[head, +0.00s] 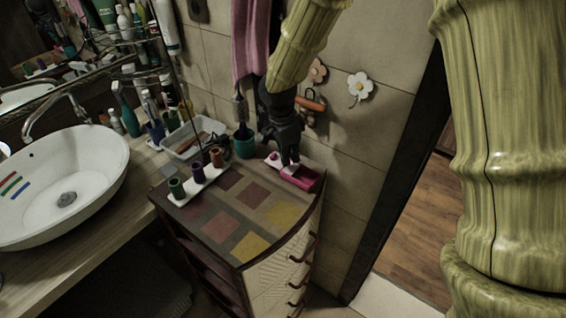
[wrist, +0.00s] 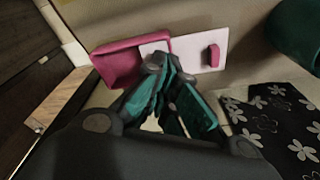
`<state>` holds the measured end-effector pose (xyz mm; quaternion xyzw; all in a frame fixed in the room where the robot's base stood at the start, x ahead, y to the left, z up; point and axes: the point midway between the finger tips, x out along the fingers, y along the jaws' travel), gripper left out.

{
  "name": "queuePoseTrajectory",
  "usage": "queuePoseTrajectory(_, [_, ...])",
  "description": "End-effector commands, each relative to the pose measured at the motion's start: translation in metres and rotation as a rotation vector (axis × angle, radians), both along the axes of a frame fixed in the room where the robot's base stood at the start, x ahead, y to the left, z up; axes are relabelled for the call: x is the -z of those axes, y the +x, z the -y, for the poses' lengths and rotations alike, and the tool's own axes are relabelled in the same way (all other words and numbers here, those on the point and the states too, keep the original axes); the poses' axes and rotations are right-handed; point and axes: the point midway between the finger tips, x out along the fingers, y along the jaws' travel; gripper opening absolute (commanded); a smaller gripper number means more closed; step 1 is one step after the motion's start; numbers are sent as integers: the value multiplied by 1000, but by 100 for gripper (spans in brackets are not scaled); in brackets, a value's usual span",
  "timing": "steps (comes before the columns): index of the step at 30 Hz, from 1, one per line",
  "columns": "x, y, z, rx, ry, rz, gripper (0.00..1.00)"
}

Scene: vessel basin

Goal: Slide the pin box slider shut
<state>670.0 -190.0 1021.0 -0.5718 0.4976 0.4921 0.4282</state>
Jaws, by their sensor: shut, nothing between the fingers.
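The pin box (head: 307,180) is a small pink box on the top of the drawer cabinet, near its back right corner. Its white slider (wrist: 190,50) with a pink knob (wrist: 213,56) sticks well out past one end of the box; the pink box body (wrist: 125,62) shows left of it in the wrist view. In the head view the knob (head: 273,156) is left of my gripper (head: 289,163). My gripper is shut and empty, pointing down over the slider and box. In the wrist view its teal fingers (wrist: 160,66) overlap the slider's near edge; I cannot tell if they touch.
A teal cup (head: 244,141) stands left of the box. The wall with flower hooks (head: 359,87) is close behind. The patterned cabinet top (head: 240,205) in front is clear.

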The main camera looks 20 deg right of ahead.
Motion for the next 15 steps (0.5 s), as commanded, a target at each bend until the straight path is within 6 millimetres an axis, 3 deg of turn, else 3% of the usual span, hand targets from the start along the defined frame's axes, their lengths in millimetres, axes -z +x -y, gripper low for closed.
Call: queuePoseTrajectory(15, [7, 0, 0, -1, 0, -1, 0])
